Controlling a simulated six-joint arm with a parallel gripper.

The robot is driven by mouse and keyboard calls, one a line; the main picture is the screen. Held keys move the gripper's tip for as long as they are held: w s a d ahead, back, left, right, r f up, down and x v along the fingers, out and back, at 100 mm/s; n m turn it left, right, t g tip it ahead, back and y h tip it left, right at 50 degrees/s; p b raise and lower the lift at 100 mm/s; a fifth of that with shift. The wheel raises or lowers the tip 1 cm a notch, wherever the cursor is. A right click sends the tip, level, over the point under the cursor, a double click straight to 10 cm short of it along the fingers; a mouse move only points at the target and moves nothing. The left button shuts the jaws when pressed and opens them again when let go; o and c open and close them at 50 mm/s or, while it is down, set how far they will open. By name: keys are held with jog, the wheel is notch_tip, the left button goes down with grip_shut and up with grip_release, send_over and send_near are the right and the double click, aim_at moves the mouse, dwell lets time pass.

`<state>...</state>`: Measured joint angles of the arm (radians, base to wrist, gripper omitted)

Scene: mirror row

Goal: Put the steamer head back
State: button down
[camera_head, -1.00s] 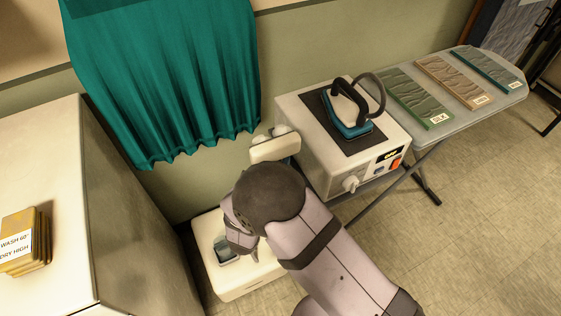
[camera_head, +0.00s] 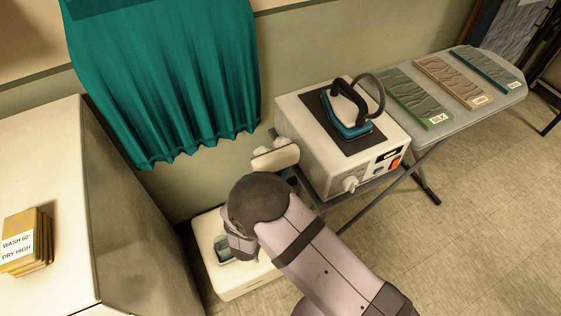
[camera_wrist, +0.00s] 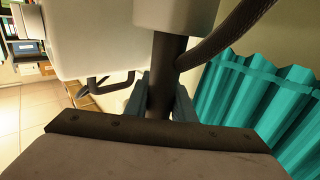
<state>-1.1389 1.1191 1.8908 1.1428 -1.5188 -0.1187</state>
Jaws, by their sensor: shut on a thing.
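The steamer head (camera_head: 275,158) is a cream block showing just beyond my wrist in the head view, slightly tilted, beside the left side of the iron's station. In the wrist view, my gripper (camera_wrist: 161,92) is shut on its dark handle (camera_wrist: 165,65), with a cream part (camera_wrist: 176,14) above and a dark hose (camera_wrist: 228,35) curving away. In the head view my arm hides the fingers.
A white iron station (camera_head: 303,158) with an iron (camera_head: 350,118) stands close on the right. The ironing board (camera_head: 440,80) carries several fabric samples. A teal curtain (camera_head: 170,80) hangs behind, and a cream cabinet (camera_head: 60,150) with a stack of cards (camera_head: 28,240) is at left.

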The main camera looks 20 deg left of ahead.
jog(key=shift+f, duration=0.15)
jog(key=c, duration=1.5)
grip_release()
jog(key=shift+r, duration=0.25)
jog(key=s+b, duration=0.2)
jog(key=s, duration=1)
jog(key=shift+b, duration=0.35)
